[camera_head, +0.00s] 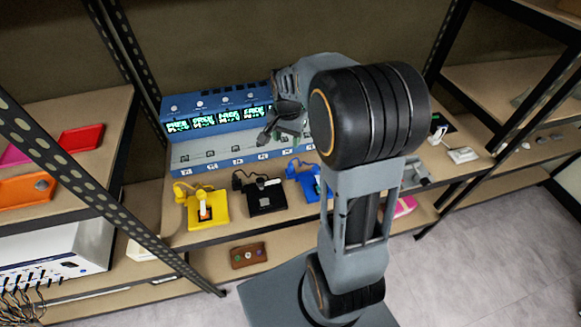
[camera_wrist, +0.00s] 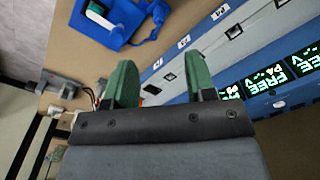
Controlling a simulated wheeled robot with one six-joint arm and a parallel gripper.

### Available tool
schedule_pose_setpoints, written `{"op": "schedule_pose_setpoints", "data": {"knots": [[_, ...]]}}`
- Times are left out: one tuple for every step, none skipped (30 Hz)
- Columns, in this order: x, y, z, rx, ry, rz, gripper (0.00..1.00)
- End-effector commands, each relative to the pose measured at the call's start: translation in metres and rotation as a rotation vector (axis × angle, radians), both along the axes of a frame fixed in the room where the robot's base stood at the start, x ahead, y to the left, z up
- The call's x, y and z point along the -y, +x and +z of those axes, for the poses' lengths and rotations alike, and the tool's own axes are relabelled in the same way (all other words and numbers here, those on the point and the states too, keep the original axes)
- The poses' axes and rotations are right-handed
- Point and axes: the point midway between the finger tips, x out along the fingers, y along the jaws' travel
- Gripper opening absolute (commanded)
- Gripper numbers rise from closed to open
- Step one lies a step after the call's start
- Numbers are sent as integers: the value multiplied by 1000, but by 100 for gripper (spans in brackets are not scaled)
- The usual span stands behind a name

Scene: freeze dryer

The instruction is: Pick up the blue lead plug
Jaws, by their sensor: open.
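The blue holder (camera_head: 308,183) stands on the shelf in front of the blue machine, partly hidden by my arm. A blue lead plug (camera_head: 294,165) shows small at its upper left. In the wrist view, the blue holder (camera_wrist: 100,24) is at the top left, with the blue lead plug (camera_wrist: 158,12) and its cord beside it, cut by the top edge. My gripper (camera_head: 276,128) is over the front of the machine. Its green fingers also show in the wrist view (camera_wrist: 160,75), spread apart with nothing between them. The plug is beyond the fingertips, apart from them.
The blue machine (camera_head: 220,122) with lit displays and a row of sockets stands behind. A yellow holder (camera_head: 208,212) and a black holder (camera_head: 266,198) sit left of the blue one. White and grey devices (camera_head: 462,155) lie to the right. Perforated posts frame the shelf.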

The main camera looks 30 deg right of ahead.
Motion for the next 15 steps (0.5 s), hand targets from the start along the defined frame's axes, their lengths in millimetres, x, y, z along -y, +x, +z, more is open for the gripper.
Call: {"op": "schedule_pose_setpoints", "data": {"knots": [[5,5,-5,-14,4,-36,50],[8,8,-7,-19,5,-56,50],[10,11,-11,-26,6,-76,50],[12,12,-13,-30,8,-90,50],[13,14,-15,-33,8,-101,50],[15,15,-20,-38,9,-113,50],[16,16,-24,-41,10,-119,50],[16,16,-29,-43,10,-125,50],[17,17,-36,-43,10,-129,50],[17,16,-42,-45,11,-131,50],[17,16,-48,-45,11,-131,50],[17,16,-55,-46,11,-132,50],[17,16,-61,-45,11,-131,50],[17,16,-66,-46,11,-131,50],[17,16,-72,-43,10,-130,50]]}}
